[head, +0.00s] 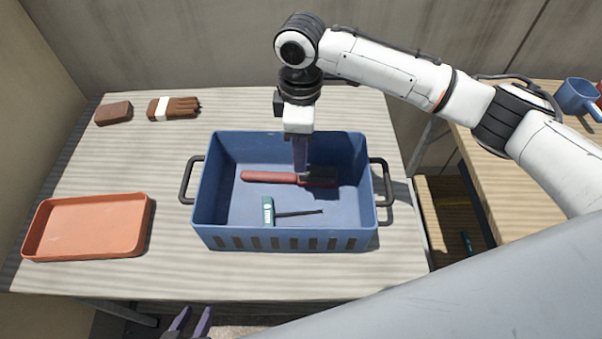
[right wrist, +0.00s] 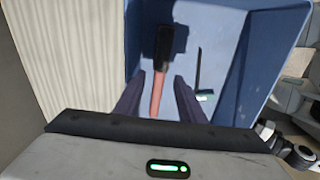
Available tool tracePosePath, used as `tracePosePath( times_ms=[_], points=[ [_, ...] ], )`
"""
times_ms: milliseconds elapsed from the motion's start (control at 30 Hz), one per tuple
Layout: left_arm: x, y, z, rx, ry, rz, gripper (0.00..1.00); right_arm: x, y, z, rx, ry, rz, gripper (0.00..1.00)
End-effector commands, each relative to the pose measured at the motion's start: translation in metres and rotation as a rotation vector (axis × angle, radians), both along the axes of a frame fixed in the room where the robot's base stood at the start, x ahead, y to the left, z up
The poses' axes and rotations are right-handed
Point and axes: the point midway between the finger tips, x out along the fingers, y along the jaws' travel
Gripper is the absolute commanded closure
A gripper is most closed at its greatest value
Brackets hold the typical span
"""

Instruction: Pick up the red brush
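The red brush (head: 270,177) lies on the floor of a blue crate (head: 220,235), its handle to the left and its dark head to the right. In the right wrist view the brush (right wrist: 158,92) shows between my fingers, with its dark head beyond the fingertips. My right gripper (head: 301,172) reaches down into the crate over the brush. Its fingers (right wrist: 159,76) are apart, one on each side of the handle, with gaps visible. I cannot tell how far the tips are above the crate floor. My left gripper (head: 188,322) is open and empty below the table's front edge.
The crate walls surround my right gripper.

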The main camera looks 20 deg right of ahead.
Motion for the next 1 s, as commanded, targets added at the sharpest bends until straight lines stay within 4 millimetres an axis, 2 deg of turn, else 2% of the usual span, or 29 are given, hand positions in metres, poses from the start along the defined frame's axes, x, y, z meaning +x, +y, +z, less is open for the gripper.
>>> tracePosePath(
  times_ms=[333, 633, 667, 833, 867, 1000],
  points=[
    [0.002, -0.001, 0.000, 0.000, -0.004, -0.002, 0.69, -0.004, -0.002, -0.046, -0.001, 0.000, -0.001, 0.64],
    [0.010, -0.002, 0.005, -0.002, -0.020, -0.002, 0.69, -0.004, -0.001, -0.052, 0.000, -0.001, 0.000, 0.64],
    [0.010, -0.002, 0.005, -0.002, -0.020, -0.002, 0.69, -0.004, -0.001, -0.051, 0.000, -0.001, 0.000, 0.66],
    [0.010, -0.002, 0.005, -0.002, -0.020, -0.002, 0.69, -0.004, -0.001, -0.051, 0.000, -0.001, 0.000, 0.94],
    [0.010, -0.002, 0.005, -0.002, -0.020, -0.002, 0.69, -0.004, -0.001, -0.051, 0.000, -0.001, 0.000, 0.97],
    [0.008, -0.002, 0.004, -0.003, -0.017, -0.002, 0.69, -0.004, -0.001, -0.051, 0.001, -0.001, 0.000, 0.97]
  ],
)
